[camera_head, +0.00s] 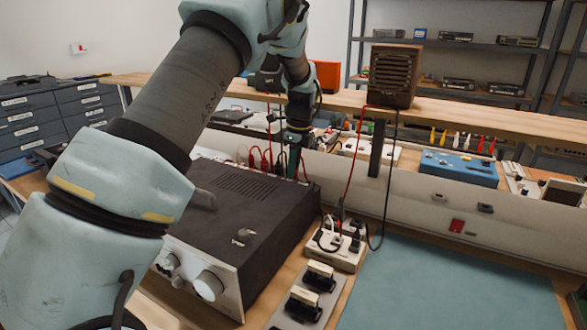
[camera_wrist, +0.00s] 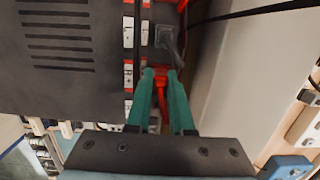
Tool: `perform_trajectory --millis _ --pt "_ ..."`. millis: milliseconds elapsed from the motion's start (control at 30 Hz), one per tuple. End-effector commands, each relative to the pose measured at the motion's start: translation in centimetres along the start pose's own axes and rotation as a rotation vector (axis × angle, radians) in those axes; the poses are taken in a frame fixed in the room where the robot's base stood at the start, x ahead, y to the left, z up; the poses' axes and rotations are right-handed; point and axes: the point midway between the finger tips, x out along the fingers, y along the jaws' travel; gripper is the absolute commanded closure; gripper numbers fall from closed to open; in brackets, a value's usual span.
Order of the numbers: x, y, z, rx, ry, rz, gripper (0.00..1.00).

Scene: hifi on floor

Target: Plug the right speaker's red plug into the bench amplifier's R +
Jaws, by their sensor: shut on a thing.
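The bench amplifier (camera_head: 235,195) is a dark box with a vented top and a silver front with knobs. Its vented top (camera_wrist: 60,65) and a rear strip of white-labelled terminals (camera_wrist: 128,75) show in the wrist view; which is R + cannot be read. My gripper (camera_head: 294,165) points down behind the amplifier's rear edge. In the wrist view its green fingers (camera_wrist: 163,80) are shut on a red plug (camera_wrist: 162,96), close beside the terminals. I cannot tell whether the plug touches a socket. The right speaker (camera_head: 394,72) stands on the raised shelf, with red and black cables hanging down.
A grey plug (camera_wrist: 168,42) sits just beyond my fingertips. Other red plugs (camera_head: 258,158) stand behind the amplifier. A power strip (camera_head: 338,245) lies right of it, with loose cables nearby. The teal mat (camera_head: 450,285) is clear. A low beige wall (camera_head: 430,205) runs behind.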

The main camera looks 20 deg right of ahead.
Motion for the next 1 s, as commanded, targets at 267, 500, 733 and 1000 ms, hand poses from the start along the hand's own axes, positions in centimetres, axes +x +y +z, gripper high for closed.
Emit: perform_trajectory --millis 267,500,733,1000 --pt "0.0 0.0 0.0 0.0 0.0 0.0 0.69" --pt "0.0 0.0 0.0 0.0 0.0 0.001 0.45" --pt "-0.1 0.0 0.0 0.0 0.0 0.0 0.45" --pt "-3.9 -0.1 0.0 -0.001 0.0 -0.005 0.45"
